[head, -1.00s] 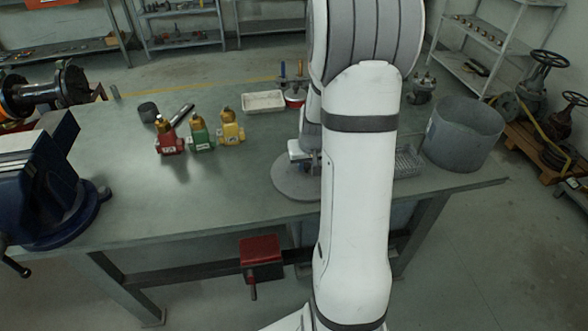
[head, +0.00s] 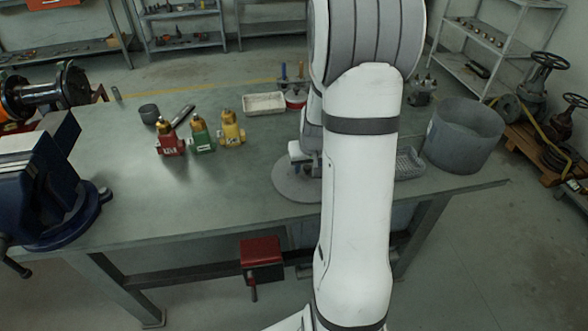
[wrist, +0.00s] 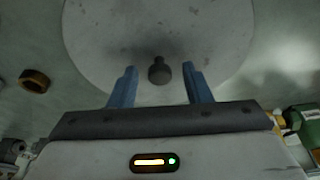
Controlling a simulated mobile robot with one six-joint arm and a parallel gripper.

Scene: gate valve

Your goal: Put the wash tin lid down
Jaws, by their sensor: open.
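The wash tin lid (head: 290,185) is a flat grey disc lying on the bench top, partly hidden behind my arm in the head view. In the wrist view the lid (wrist: 100,35) fills the upper middle, with its small dark knob (wrist: 159,71) facing me. My gripper (wrist: 160,85) is open, one blue finger on each side of the knob, with gaps between. The wash tin (head: 464,138) is an open grey cylinder at the right end of the bench.
A white tray (head: 264,103) lies behind. A blue vise (head: 50,185) is at the left. A wire basket (head: 409,163) sits between my arm and the tin. The bench front left of the lid is clear.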

